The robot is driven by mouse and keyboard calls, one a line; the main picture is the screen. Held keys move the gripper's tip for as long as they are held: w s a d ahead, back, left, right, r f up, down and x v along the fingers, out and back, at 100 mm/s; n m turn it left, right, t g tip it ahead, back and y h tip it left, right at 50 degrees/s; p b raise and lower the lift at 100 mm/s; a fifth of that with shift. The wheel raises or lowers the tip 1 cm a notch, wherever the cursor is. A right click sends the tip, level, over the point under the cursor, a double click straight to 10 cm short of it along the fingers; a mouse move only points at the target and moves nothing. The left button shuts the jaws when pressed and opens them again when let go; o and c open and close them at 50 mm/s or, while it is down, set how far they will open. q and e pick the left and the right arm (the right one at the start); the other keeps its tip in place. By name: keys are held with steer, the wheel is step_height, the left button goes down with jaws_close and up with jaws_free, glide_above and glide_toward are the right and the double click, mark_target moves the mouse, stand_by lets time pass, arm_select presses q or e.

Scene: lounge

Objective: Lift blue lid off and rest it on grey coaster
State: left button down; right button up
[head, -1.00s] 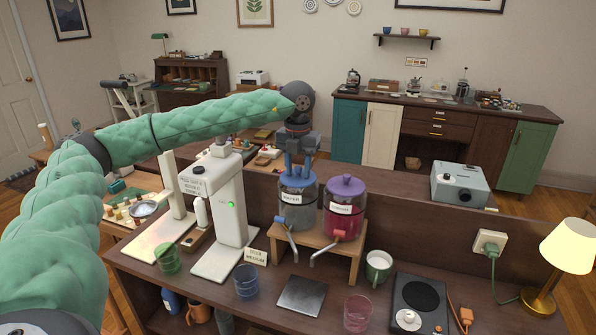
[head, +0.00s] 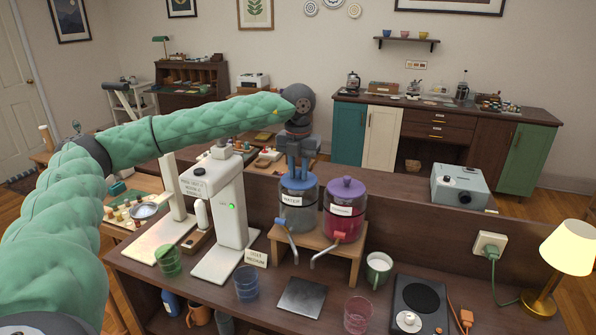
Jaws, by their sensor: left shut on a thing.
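The blue lid (head: 299,183) sits on top of the left glass dispenser jar (head: 297,213), labelled WATER. My left gripper (head: 297,172) points down from above and is shut on the lid's knob, which its fingers mostly hide. The lid looks level and I see no clear gap between it and the jar. The grey coaster (head: 302,297), a dark square slab, lies bare on the counter in front of the jar stand. My right gripper is not in view.
A second jar (head: 343,220) with a purple lid stands close on the right, on the same wooden stand (head: 333,260). A white machine (head: 226,205) stands to the left. A blue glass (head: 247,283), pink glass (head: 358,314) and green mug (head: 378,268) stand around the coaster.

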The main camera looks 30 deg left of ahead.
arm_select(q)
steer(key=shift+w+a, duration=0.1)
steer(key=shift+w, duration=0.1)
stand_by(0.5)
steer(key=shift+w+r+p, duration=0.1)
steer(key=shift+r+p, duration=0.1)
steer(key=shift+p, duration=0.15)
steer(key=shift+r, duration=0.3)
steer(key=shift+r, duration=0.1)
steer(key=shift+r+p, duration=0.65)
steer(key=shift+r, duration=1.25)
